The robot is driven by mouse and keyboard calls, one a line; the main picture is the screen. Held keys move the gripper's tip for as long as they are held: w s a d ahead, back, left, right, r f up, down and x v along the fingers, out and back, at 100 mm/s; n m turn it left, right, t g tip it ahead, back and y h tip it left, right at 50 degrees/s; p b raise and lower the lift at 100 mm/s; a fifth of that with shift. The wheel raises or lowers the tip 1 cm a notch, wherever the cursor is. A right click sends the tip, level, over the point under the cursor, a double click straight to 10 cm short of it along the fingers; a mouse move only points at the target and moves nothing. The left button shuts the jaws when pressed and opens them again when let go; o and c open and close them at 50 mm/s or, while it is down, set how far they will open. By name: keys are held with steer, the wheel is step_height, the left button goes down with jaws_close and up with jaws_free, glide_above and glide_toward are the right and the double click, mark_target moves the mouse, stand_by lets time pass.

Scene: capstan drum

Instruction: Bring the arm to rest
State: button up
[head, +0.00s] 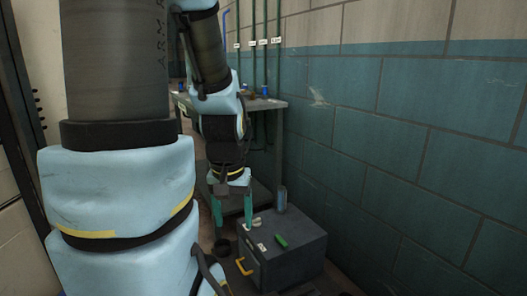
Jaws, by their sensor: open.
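My arm fills the left side of the head view and bends down toward the middle. My gripper (233,208) hangs at the end of it, pointing down, with its two green fingers apart and nothing seen between them. It is beside the left edge of a low dark grey cabinet (295,262) as the picture shows it. I cannot tell the exact gap between the fingers and the cabinet. No capstan drum can be made out in this view.
Behind my arm stands a workbench (265,104) with small items. A teal and beige block wall (400,140) closes off the right side.

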step_height(320, 180, up, 19)
steer(key=p, duration=1.6)
steer(key=shift+p, duration=0.35)
steer(key=shift+f, duration=0.1)
steer(key=shift+c, duration=0.2)
